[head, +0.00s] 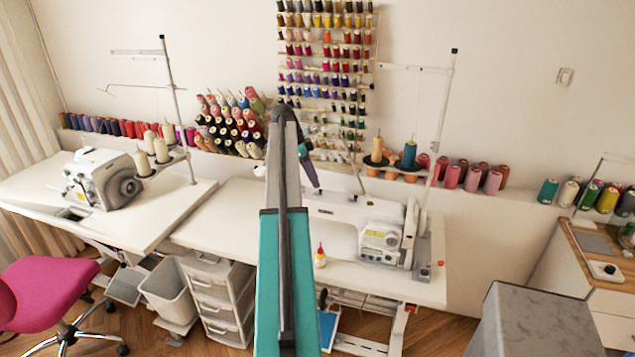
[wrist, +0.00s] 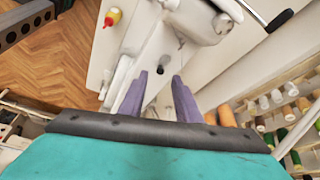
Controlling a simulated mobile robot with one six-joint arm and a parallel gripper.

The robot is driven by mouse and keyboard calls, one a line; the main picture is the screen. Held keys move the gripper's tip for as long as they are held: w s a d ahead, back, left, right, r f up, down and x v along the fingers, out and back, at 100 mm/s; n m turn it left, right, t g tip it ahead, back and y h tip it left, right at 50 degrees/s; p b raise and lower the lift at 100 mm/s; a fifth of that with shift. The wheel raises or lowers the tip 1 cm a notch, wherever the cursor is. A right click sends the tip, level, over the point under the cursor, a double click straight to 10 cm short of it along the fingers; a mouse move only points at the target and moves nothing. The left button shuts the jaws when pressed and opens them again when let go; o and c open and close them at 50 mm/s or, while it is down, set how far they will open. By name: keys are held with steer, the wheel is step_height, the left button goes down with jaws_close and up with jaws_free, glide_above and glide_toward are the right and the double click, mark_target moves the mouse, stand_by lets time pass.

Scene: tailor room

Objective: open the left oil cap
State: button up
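My gripper (wrist: 160,78) shows two purple fingers, spread apart with nothing held between them. In the head view my gripper (head: 316,185) points down over the left part of the white sewing machine (head: 340,208), partly behind my arm. In the wrist view the machine (wrist: 195,18) lies beyond the fingertips, and a small dark round spot (wrist: 162,62) shows between and just past them. I cannot tell whether that spot is the left oil cap. No oil cap can be made out clearly in the head view. I cannot tell whether the fingers touch the machine.
A small yellow bottle with a red top (head: 320,257) stands on the white table (head: 425,285), in front of the machine. Thread cones (head: 409,155) stand behind it, near a tall thread stand (head: 440,120). Another machine (head: 105,178) is on the left table.

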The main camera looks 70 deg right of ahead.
mark_target(320, 190)
steer(key=shift+p+x, duration=0.4)
steer(key=shift+x, duration=1.35)
